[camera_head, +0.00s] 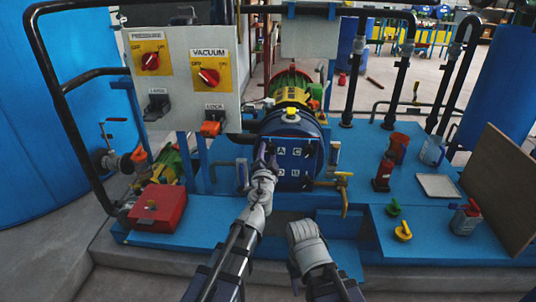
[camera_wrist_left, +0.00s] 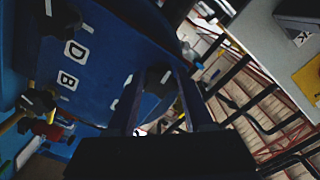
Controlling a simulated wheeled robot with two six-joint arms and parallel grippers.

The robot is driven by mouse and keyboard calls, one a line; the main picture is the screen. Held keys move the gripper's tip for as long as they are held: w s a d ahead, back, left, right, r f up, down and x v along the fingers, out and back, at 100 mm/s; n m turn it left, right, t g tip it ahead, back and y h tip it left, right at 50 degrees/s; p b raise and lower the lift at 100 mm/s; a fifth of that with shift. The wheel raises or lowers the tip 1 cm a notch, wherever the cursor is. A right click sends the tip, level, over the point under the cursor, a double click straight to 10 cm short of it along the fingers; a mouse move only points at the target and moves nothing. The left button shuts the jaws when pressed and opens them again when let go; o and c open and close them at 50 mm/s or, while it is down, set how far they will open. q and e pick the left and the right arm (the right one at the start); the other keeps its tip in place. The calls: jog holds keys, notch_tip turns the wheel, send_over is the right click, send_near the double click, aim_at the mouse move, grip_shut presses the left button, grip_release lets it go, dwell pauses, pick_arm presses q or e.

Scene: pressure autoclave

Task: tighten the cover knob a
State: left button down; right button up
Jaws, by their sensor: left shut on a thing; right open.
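My left gripper (camera_head: 264,157) reaches the cover's left edge, beside the label A. In the left wrist view its two fingers (camera_wrist_left: 157,92) stand on either side of a dark knob (camera_wrist_left: 156,78) at the cover's rim and are shut on it. This looks like knob a; the head view hides it behind the fingers. My right gripper (camera_head: 296,272) is low in front of the blue base, apart from the cover, open and empty.
A grey panel (camera_head: 188,100) with red PRESSURE and VACUUM switches stands left of the cover. A brass valve (camera_head: 342,182) sticks out at its right. A red box (camera_head: 158,207) is at lower left. Bottles and a white tray (camera_head: 437,186) stand on the blue platform at right.

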pick_arm(q)
jog(key=m, duration=0.4)
jog(key=shift+r+m, duration=0.1)
jog(key=shift+m, duration=0.2)
jog(key=m, duration=0.4)
jog(key=shift+r+m, duration=0.1)
jog(key=shift+m, duration=0.2)
jog(key=m, duration=0.4)
jog(key=shift+r+m, duration=0.1)
jog(key=shift+m, duration=0.2)
jog(key=m, duration=0.4)
jog(key=shift+d+m+p, duration=0.1)
jog(key=shift+m+p, duration=0.2)
jog(key=shift+r+m, duration=0.1)
jog(key=shift+m, duration=0.2)
jog(key=shift+c, duration=1.5)
grip_release()
jog(key=shift+s, duration=0.1)
